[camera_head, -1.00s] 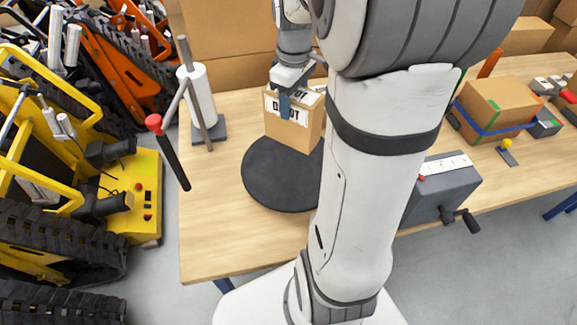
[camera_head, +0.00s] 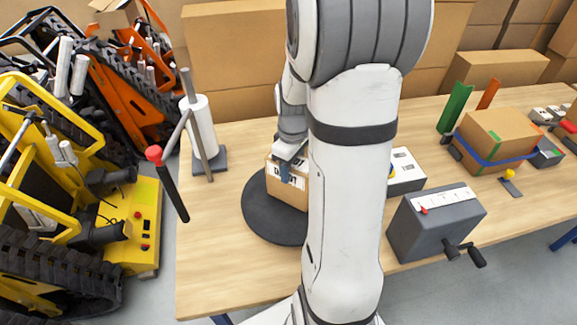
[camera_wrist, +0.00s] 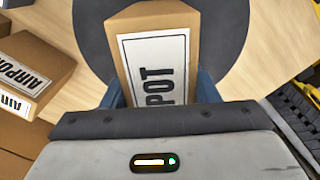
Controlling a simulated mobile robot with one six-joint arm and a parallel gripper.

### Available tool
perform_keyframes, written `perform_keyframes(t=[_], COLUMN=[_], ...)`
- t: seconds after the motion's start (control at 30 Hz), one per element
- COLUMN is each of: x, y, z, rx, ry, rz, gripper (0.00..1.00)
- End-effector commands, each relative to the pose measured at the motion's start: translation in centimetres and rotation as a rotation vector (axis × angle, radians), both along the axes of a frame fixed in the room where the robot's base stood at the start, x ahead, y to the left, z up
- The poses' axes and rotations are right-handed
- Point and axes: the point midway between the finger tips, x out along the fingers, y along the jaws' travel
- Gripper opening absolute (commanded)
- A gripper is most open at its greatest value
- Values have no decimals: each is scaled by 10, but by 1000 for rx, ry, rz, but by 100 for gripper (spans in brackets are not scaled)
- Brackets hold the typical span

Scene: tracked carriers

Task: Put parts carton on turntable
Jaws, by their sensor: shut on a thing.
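A small brown carton (camera_head: 285,190) with a white label is held at the turntable (camera_head: 258,222), a flat dark disc on the wooden table. In the wrist view the carton (camera_wrist: 127,48) shows a label ending in "POT", with the dark disc (camera_wrist: 90,30) around it. My gripper (camera_head: 285,170) is shut on the carton's upper part, its blue fingers on either side. The carton looks upright and inside the disc's edge. I cannot tell whether its base touches the disc. My arm hides the right part of the carton and disc.
A paper-roll stand (camera_head: 203,125) with a red-knobbed lever (camera_head: 168,180) stands left of the turntable. A grey crank box (camera_head: 435,222), a white switch box (camera_head: 405,172) and a strapped carton (camera_head: 497,138) are to the right. Yellow tracked carriers (camera_head: 125,225) stand beyond the table's left edge.

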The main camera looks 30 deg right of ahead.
Motion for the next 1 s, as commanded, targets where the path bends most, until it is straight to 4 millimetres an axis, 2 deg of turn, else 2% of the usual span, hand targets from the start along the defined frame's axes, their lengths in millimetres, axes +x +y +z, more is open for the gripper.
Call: perform_keyframes(t=[0.27, 0.3, 0.5, 0.57, 0.83, 1.0], x=[0, 0, 0, 0, 0, 1], y=[0, 0, 0, -1, -1, -1], z=[-3, -3, -2, -2, 1, 20], rx=[0, 0, 0, 0, 0, -2], ry=[-1, 0, 0, 0, 0, -5], rz=[-1, -1, -1, -1, -2, -2], gripper=[0, 56, 72, 76, 76, 76])
